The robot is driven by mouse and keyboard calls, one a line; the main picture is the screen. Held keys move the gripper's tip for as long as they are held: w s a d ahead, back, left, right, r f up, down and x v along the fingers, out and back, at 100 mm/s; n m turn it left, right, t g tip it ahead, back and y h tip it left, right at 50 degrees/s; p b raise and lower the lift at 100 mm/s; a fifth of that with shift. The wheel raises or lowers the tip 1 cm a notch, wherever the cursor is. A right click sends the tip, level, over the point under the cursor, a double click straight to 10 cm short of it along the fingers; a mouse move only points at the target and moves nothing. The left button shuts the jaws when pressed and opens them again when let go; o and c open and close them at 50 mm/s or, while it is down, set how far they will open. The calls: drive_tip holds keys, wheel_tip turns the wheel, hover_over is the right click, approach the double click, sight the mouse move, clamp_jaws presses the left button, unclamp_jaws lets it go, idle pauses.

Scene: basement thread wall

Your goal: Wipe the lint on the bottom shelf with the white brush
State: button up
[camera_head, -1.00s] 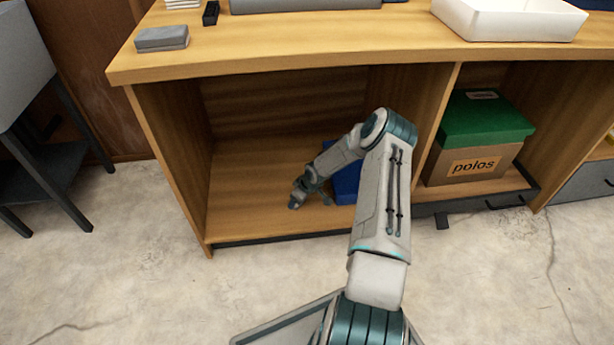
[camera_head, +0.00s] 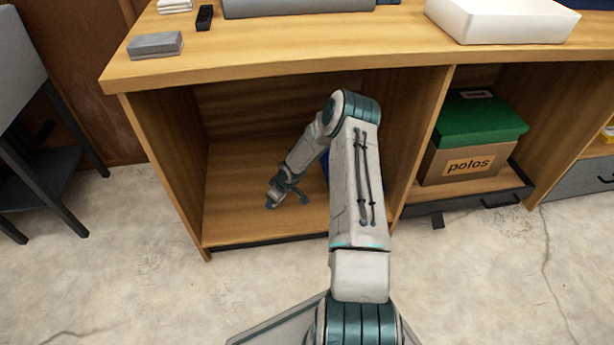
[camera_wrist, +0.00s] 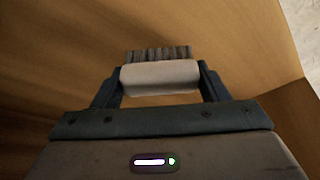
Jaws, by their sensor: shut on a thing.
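My gripper (camera_wrist: 159,84) is shut on the white brush (camera_wrist: 160,75). In the wrist view the brush's pale handle lies across between the two fingers, and its grey bristles point away from my gripper toward a wooden surface. In the head view my gripper (camera_head: 272,199) is inside the left bay, above the bottom shelf (camera_head: 232,222). The brush is too small or hidden to make out there. I cannot tell whether the bristles touch the wood. No lint can be made out in either view.
A blue object (camera_head: 326,168) stands in the left bay, mostly hidden behind my arm. A divider separates that bay from one with a green-lidded box (camera_head: 470,145) marked "polos". The countertop (camera_head: 300,52) overhangs the bay. A dark table (camera_head: 45,130) stands at the left.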

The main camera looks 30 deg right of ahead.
drive_tip(key=shift+a+r+p, duration=0.1)
drive_tip(key=shift+r+p, duration=1.3)
drive_tip(key=shift+r, duration=1.15)
